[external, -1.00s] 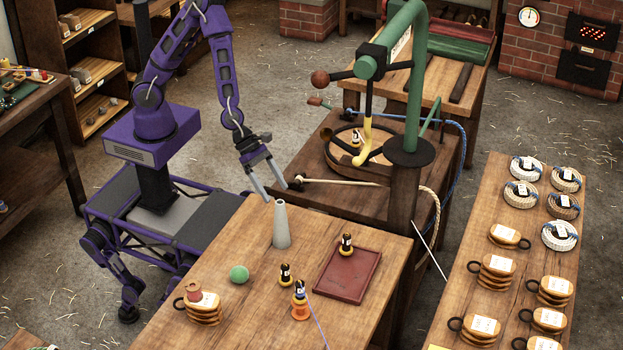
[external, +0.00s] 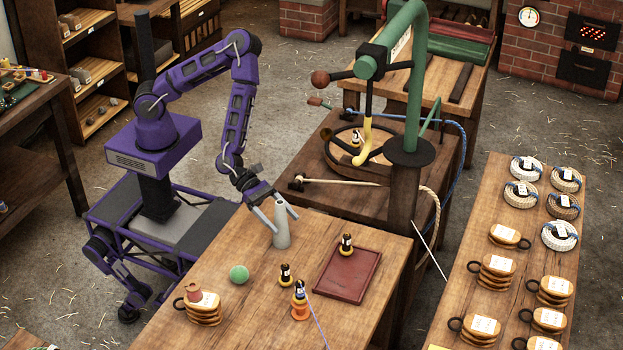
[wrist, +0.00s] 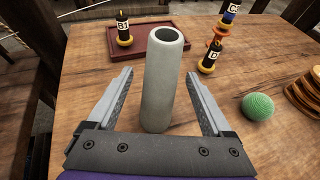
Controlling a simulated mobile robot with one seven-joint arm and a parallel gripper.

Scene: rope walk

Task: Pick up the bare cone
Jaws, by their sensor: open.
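The bare cone (external: 281,232) is a plain grey, tapered tube. It stands upright near the back edge of the wooden table in the external view. In the wrist view the cone (wrist: 163,85) rises in the middle, its hollow top facing me. My gripper (external: 280,219) is at the cone, with one finger on either side of its upper part. In the wrist view my gripper (wrist: 160,95) is open, and a gap shows between each finger and the cone. Nothing is held.
A dark red tray (external: 347,274) with a black-and-yellow spool (external: 346,245) at its corner lies to the right. Bare tabletop surrounds the cone.

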